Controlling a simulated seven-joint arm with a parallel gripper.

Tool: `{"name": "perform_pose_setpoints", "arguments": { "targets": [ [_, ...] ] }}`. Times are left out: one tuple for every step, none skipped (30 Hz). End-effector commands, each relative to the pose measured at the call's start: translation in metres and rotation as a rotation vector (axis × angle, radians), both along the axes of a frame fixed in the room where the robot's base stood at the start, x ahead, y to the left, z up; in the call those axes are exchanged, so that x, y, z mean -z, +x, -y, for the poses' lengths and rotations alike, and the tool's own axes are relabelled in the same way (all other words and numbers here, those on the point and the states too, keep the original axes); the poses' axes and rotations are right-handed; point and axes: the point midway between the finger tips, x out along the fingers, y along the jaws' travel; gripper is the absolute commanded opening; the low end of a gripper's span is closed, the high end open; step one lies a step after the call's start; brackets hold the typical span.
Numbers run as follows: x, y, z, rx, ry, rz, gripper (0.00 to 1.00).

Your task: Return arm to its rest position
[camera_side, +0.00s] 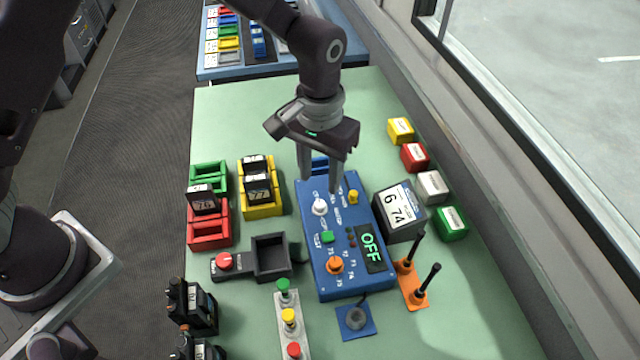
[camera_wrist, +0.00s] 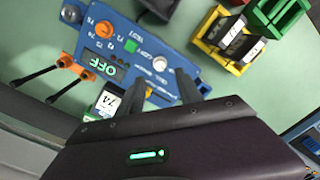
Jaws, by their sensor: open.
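My gripper (camera_side: 322,188) is open and empty. It hangs over the far end of the blue control panel (camera_side: 322,270), its fingers pointing down. In the wrist view its two dark fingers (camera_wrist: 178,90) reach over the panel near the white knob. The panel bears a white knob (camera_side: 320,207), a yellow knob (camera_side: 353,197), a green button (camera_side: 327,237), an orange knob (camera_side: 335,265) and a display (camera_side: 371,248) reading OFF. The fingers partly cover the panel's far edge, and I cannot tell whether they touch it.
Left are green (camera_side: 208,170), red (camera_side: 210,236) and yellow (camera_side: 262,208) trays, some holding dark blocks. Right are a box marked 6 74 (camera_side: 399,212), several coloured blocks (camera_side: 415,156) and black levers on an orange base (camera_side: 412,288). A window wall bounds the right side. The green table (camera_side: 240,115) is clear behind the trays.

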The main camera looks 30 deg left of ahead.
Motion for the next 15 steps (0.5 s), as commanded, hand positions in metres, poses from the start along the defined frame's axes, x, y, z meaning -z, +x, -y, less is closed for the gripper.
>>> {"name": "perform_pose_setpoints", "arguments": {
  "targets": [
    [-0.001, 0.000, 0.000, 0.000, 0.000, 0.000, 0.42],
    [-0.001, 0.000, 0.000, 0.000, 0.000, 0.000, 0.42],
    [-0.001, 0.000, 0.000, 0.000, 0.000, 0.000, 0.42],
    [-0.001, 0.000, 0.000, 0.000, 0.000, 0.000, 0.42],
    [-0.001, 0.000, 0.000, 0.000, 0.000, 0.000, 0.42],
    [-0.001, 0.000, 0.000, 0.000, 0.000, 0.000, 0.42],
    [-0.001, 0.000, 0.000, 0.000, 0.000, 0.000, 0.42],
    [-0.003, 0.000, -0.001, -0.001, -0.002, 0.002, 0.42],
    [-0.010, 0.000, -0.004, -0.004, -0.009, 0.007, 0.42],
    [-0.020, -0.001, -0.008, -0.008, -0.018, 0.014, 0.42],
    [-0.033, -0.002, -0.013, -0.011, -0.030, 0.025, 0.42],
    [-0.056, -0.007, -0.023, -0.016, -0.049, 0.045, 0.42],
    [-0.075, -0.012, -0.032, -0.019, -0.065, 0.063, 0.42],
    [-0.095, -0.020, -0.043, -0.021, -0.082, 0.083, 0.42],
    [-0.121, -0.032, -0.058, -0.021, -0.099, 0.115, 0.42]
  ]
}}
